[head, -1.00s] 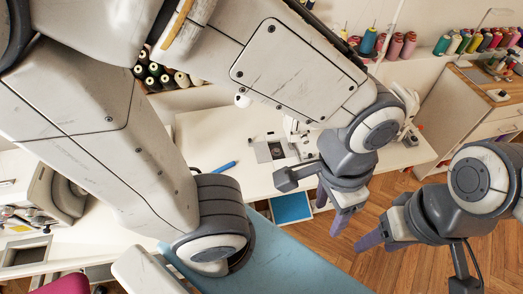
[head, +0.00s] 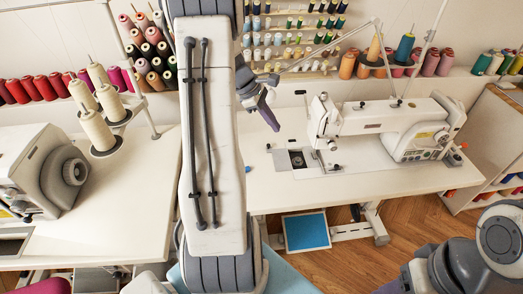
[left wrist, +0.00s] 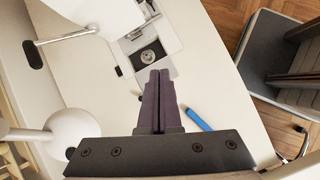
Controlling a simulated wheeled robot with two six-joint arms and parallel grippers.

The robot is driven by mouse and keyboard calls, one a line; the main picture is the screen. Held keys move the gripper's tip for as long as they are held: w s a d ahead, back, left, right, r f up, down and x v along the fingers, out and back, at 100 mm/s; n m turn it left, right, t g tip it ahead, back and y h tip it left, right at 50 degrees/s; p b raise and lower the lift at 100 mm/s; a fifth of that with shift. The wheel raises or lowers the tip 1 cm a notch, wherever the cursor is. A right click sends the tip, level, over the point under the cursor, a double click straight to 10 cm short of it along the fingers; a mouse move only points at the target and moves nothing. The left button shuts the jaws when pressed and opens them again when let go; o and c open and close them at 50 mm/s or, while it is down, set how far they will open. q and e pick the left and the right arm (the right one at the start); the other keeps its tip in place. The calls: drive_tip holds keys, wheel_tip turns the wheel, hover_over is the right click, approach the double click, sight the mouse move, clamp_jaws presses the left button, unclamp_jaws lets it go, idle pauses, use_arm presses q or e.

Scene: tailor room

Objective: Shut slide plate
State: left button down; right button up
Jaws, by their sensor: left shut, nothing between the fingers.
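The slide plate (head: 280,160) is a light metal plate in the sewing machine's bed. It sits left of a dark open recess (head: 297,159) with a round bobbin part inside, so the recess is uncovered. In the left wrist view the recess (left wrist: 149,57) lies just beyond my fingertips, and the plate is partly hidden by them. My left gripper (head: 270,118) is shut and empty, behind and left of the plate in the head view, apart from it. Its purple fingers (left wrist: 160,74) are together in the wrist view. My right gripper (head: 390,288) is mostly cut off at the bottom right.
The white sewing machine (head: 385,128) stands right of the recess. A blue marker (left wrist: 197,118) lies on the white table (head: 375,182). Another machine (head: 40,170) and thread cones stand at left. Spool racks line the wall. My left arm blocks the middle.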

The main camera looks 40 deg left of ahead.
use_arm(q)
drive_tip(key=s+a+f+n+t+b, duration=0.1)
drive_tip(key=s+a+f+n, duration=0.2)
drive_tip(key=a, duration=0.4)
drive_tip(key=s+a+f+n+t+b, duration=0.1)
drive_tip(key=s+a+f+n, duration=0.1)
drive_tip(key=a+f+n, duration=0.3)
drive_tip(key=shift+m+y, duration=0.4)
drive_tip(key=shift+m, duration=0.2)
drive_tip(key=x, duration=0.5)
drive_tip(key=w+x, duration=0.1)
drive_tip(key=x, duration=0.1)
drive_tip(key=shift+w+a+f, duration=0.1)
drive_tip(key=shift+w+a, duration=0.1)
drive_tip(key=shift+a, duration=0.05)
drive_tip(key=shift+w+d+f, duration=0.15)
drive_tip(key=shift+w+d, duration=0.2)
drive_tip(key=shift+w, duration=0.15)
drive_tip(key=shift+w+d+f, duration=0.2)
drive_tip(key=shift+w+d, duration=0.1)
drive_tip(key=shift+w, duration=0.25)
drive_tip(key=shift+w+d+f, duration=0.25)
drive_tip(key=shift+w+d, duration=0.1)
drive_tip(key=shift+w, duration=0.3)
use_arm(e)
drive_tip(key=shift+f, duration=1.55)
use_arm(q)
drive_tip(key=shift+t, duration=0.3)
